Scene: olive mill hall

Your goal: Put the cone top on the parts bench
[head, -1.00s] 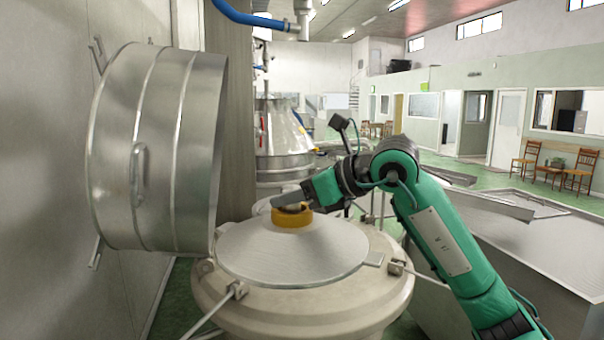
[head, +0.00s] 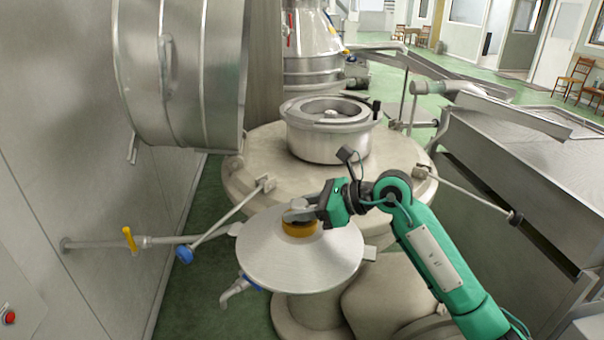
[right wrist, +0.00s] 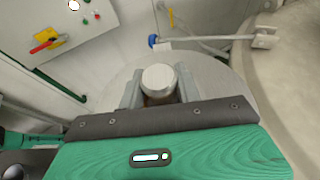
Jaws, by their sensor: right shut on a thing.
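The cone top (head: 290,262) is a shallow brushed-metal cone with a yellow-orange collar and a knob at its centre. My right gripper (head: 300,213) is shut on this knob and holds the cone top in the air, in front of the round pale machine. In the right wrist view the gripper fingers (right wrist: 158,88) close on both sides of the round metal knob (right wrist: 158,80), and the cone's pale disc (right wrist: 215,72) spreads behind it. My left gripper is not in view. I cannot pick out the parts bench in these frames.
The round pale machine (head: 250,155) stands behind the cone top, with an open metal bowl (head: 325,150) on it. Rods stick out from its sides. A large steel drum (head: 178,80) hangs at the left. A long metal tank (head: 530,170) is at the right.

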